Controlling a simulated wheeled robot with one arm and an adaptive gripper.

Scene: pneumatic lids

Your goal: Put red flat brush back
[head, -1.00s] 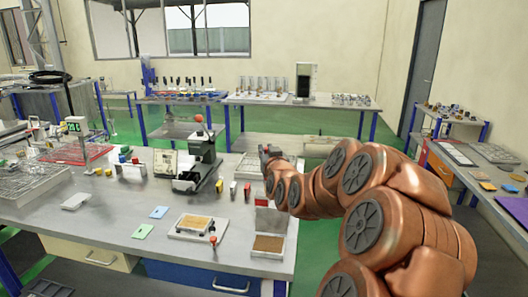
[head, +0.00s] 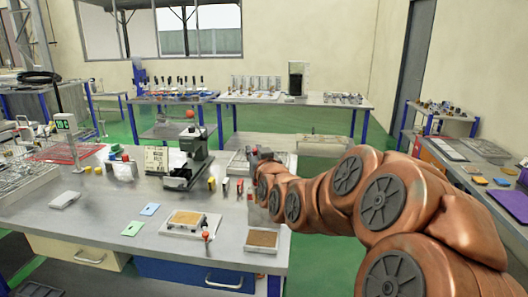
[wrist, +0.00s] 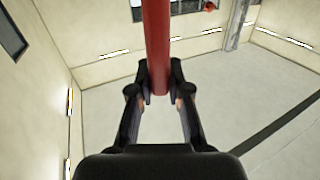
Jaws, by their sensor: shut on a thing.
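In the wrist view, a long red bar-like piece, seemingly the handle of the red flat brush (wrist: 156,40), runs from the top edge down between my fingers. My gripper (wrist: 160,88) is shut on its lower end. The brush's other end is outside the wrist view. In the head view, my gripper (head: 262,157) is above the right end of the grey workbench (head: 110,205). I cannot make out the brush there; my arm and gripper hide much of that spot.
A dark machine with a red ball (head: 192,150) stands left of my gripper. Below it lie a tray with a tan plate (head: 185,222) and a brown pad in a tray (head: 263,240). Small red, yellow and white blocks (head: 226,185) stand close by. Green floor lies right of the bench.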

